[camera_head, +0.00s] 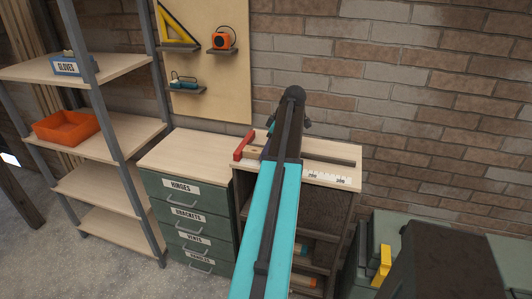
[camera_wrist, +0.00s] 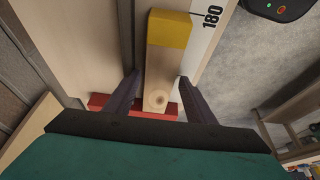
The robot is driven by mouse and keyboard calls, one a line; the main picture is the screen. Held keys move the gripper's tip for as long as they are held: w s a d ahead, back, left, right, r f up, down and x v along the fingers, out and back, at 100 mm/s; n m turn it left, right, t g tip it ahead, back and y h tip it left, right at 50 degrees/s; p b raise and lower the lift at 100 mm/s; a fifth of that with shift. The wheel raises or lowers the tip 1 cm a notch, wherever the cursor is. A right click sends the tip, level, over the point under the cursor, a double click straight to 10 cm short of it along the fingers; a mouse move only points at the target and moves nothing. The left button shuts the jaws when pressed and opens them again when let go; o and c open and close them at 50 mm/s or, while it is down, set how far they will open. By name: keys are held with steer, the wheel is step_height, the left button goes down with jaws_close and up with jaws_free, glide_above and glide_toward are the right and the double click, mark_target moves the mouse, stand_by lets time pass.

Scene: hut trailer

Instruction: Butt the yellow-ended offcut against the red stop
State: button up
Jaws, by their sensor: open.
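The offcut shows in the wrist view as a pale wooden bar with a yellow end (camera_wrist: 169,29) at the top of the picture. The red stop (camera_head: 243,146) also shows in the head view, at the bench top's left edge. My gripper (camera_wrist: 158,76) is open, one finger on each side of the offcut. My arm hides the yellow end in the head view.
A white scale (camera_head: 326,177) lies along the bench's front edge, and a dark rail (camera_head: 330,159) runs along its back. A green drawer cabinet (camera_head: 187,213) stands to the left. A brick wall (camera_head: 400,90) rises behind. A dark device (camera_wrist: 280,8) shows at the wrist view's top right.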

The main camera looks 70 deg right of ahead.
steer(key=b+v, duration=0.3)
steer(key=v, duration=1)
steer(key=shift+s, duration=0.15)
steer(key=shift+a+r, duration=0.1)
steer(key=shift+r, duration=0.05)
